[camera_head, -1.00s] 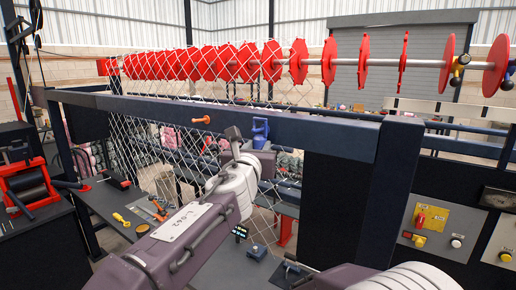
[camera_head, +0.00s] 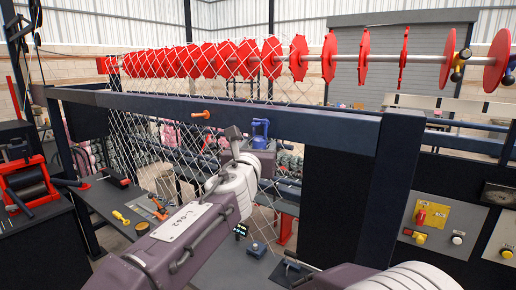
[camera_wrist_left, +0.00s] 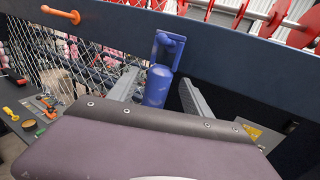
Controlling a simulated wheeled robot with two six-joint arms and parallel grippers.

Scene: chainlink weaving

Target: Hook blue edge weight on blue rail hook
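The blue edge weight (camera_head: 260,142) is a blue cylinder, upright at the front face of the dark rail (camera_head: 325,129). In the left wrist view the weight (camera_wrist_left: 157,86) stands between my left gripper's fingers (camera_wrist_left: 161,80). Narrow gaps seem to show beside it, so the gripper looks open around it. A blue loop-like piece, apparently the rail hook (camera_wrist_left: 172,40), is directly above the weight against the rail. I cannot tell whether the weight hangs on it. My left gripper (camera_head: 251,138) is just below the rail in the head view. My right gripper's fingers are not clear at the bottom.
Chain-link mesh (camera_head: 150,150) hangs behind and below the rail. An orange peg (camera_head: 201,115) sticks out of the rail to the left. Red discs (camera_head: 271,58) line a shaft above. A bench with tools (camera_head: 122,219) is at left and a control panel (camera_head: 433,228) at right.

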